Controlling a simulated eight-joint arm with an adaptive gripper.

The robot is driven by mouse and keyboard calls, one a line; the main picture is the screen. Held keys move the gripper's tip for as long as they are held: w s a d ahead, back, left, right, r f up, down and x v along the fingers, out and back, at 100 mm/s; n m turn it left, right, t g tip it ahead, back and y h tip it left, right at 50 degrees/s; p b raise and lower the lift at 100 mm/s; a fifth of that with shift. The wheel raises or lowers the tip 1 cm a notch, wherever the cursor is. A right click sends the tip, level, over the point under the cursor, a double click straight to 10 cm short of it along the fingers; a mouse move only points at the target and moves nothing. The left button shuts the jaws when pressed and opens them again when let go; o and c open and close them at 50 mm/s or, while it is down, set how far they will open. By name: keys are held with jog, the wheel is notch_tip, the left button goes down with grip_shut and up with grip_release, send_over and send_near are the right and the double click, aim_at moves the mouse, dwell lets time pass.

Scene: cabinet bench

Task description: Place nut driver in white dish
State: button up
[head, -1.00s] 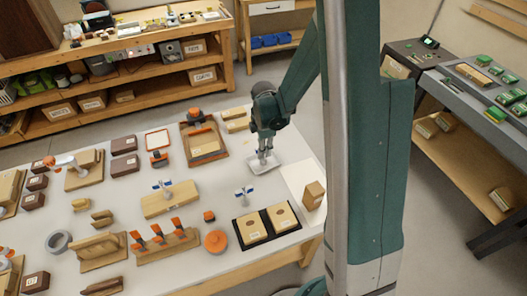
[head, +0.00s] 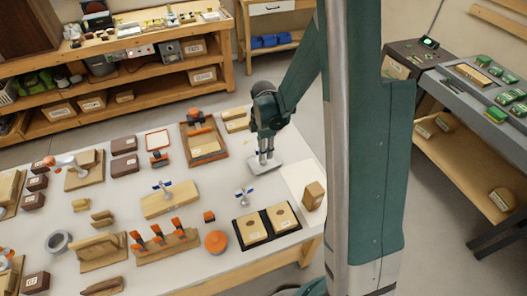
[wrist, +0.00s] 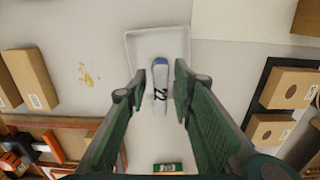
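The white dish (wrist: 177,40) is at the top middle of the wrist view. It also shows in the head view (head: 287,166), at the right side of the bench. A slim, pale object with a blue end and dark markings, which looks like the nut driver (wrist: 160,88), lies in the dish; its lower end is hard to make out. My gripper (wrist: 158,82) is open above the dish, one finger on each side of the object, with visible gaps. In the head view my gripper (head: 266,158) points down over the dish and hides much of it.
Two boxes in a black tray (head: 239,235) stand in front of the dish. A small cardboard box (head: 313,196) stands on a white sheet (head: 297,176) to its right. A wooden frame (head: 220,142) lies to the left. Bare bench lies left of the dish.

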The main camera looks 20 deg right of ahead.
jog(key=shift+r+p, duration=0.55)
jog(key=shift+r, duration=5.3)
jog(key=shift+r, duration=0.1)
jog(key=s+a+r+m+t, duration=0.3)
jog(key=s+r+m, duration=0.6)
jog(key=r, duration=0.4)
jog(key=s+a+r+m+t, duration=0.1)
jog(key=s+r+m+t, duration=0.1)
jog(key=s, duration=0.5)
jog(key=s+a+r+m+t, duration=0.2)
jog(key=s+r+m, duration=0.2)
jog(key=s+m, duration=0.3)
jog(key=shift+s, duration=0.6)
